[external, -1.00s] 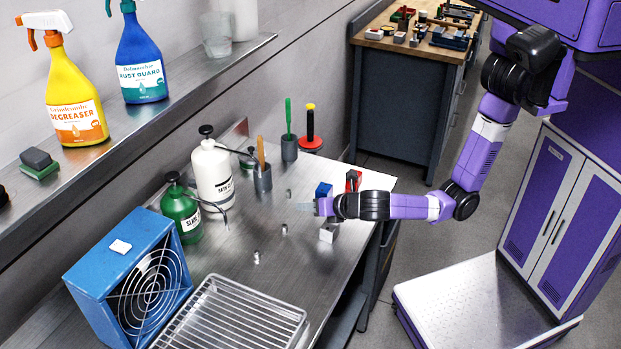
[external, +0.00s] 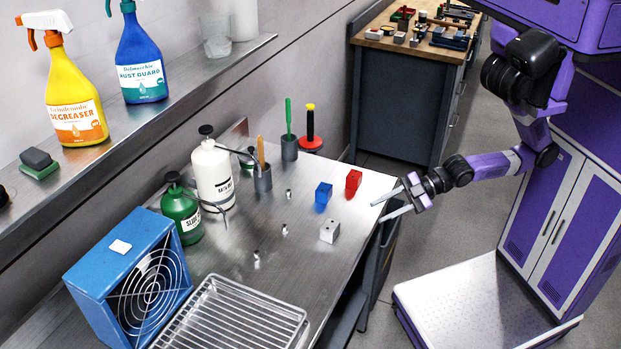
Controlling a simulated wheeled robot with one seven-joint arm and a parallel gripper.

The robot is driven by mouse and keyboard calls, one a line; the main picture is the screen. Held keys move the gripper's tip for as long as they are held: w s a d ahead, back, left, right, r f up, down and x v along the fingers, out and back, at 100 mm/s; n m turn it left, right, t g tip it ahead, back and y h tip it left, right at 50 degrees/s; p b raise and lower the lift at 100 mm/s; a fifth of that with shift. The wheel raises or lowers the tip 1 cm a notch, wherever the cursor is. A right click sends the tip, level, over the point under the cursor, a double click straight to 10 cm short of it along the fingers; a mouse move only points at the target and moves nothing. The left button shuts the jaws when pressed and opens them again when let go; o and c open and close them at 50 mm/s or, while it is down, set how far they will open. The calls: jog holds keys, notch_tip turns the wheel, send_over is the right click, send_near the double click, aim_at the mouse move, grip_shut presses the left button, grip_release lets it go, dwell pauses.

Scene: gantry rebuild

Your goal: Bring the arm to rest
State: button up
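My gripper (external: 391,203) is at the right edge of the steel workbench (external: 280,215), with its two fingers spread apart and nothing between them. It points left toward the bench. My purple arm (external: 490,163) reaches down to it from the upper right. A blue block (external: 323,195), a red block (external: 354,182) and a white block (external: 330,231) stand on the bench to the left of my gripper, apart from it.
Several small metal pieces (external: 285,229) stand mid-bench. A white pump bottle (external: 213,175), a green can (external: 181,212), a blue fan (external: 132,275) and a wire rack tray (external: 235,318) stand further left. Open floor (external: 440,235) lies right of the bench.

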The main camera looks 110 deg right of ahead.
jog(key=s+a+r+m, duration=0.1)
jog(key=s+r+m, duration=0.1)
jog(key=s, duration=0.6)
jog(key=s+a+r+m, duration=0.1)
jog(key=s+m, duration=0.3)
jog(key=s, duration=0.4)
jog(key=shift+s+r+t+p, duration=0.25)
jog(key=shift+r+t+p, duration=0.1)
jog(key=shift+r+t, duration=0.1)
jog(key=shift+o, duration=0.4)
